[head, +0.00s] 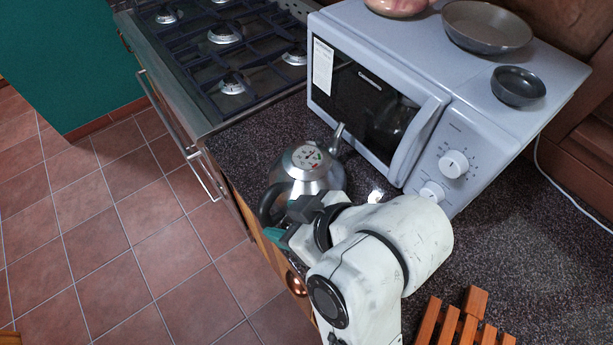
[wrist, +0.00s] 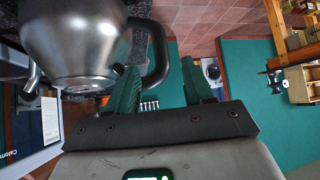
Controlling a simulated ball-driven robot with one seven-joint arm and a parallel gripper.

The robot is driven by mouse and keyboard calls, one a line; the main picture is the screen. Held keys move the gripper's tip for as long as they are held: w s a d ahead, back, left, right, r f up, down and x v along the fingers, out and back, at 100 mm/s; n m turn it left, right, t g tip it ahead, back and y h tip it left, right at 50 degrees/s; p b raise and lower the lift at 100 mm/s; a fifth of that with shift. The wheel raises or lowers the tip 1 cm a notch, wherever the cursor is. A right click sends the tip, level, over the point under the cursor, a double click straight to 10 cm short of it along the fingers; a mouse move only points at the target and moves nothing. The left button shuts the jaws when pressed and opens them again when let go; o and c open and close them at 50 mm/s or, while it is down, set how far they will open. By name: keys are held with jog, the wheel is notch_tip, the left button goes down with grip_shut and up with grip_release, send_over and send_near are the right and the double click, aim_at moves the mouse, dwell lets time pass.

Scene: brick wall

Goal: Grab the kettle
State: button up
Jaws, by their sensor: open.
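The kettle (head: 318,172) is a shiny steel pot with a round dial on its lid and a dark handle on its left side. It stands on the dark speckled counter in front of the microwave. My gripper (head: 283,226) is beside the kettle's handle, and the arm hides the kettle's lower right part. In the wrist view, the kettle (wrist: 78,48) fills the upper left and its black handle (wrist: 158,58) shows between the two green fingers of my gripper (wrist: 162,85). The fingers are apart, with a gap seen beside the handle; contact cannot be told.
A pale blue microwave (head: 470,110) stands close behind the kettle, with a small dark bowl (head: 518,85) and a pan (head: 487,27) on top. A gas stove (head: 232,62) is at upper left. A wooden slatted rack (head: 462,325) lies at lower right. The counter edge is near the handle.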

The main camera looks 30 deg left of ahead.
aim_at(268, 217)
jog(key=shift+p+x, duration=0.45)
jog(key=shift+x, duration=2.8)
jog(key=shift+c, duration=0.4)
grip_shut()
jog(key=shift+r, duration=0.2)
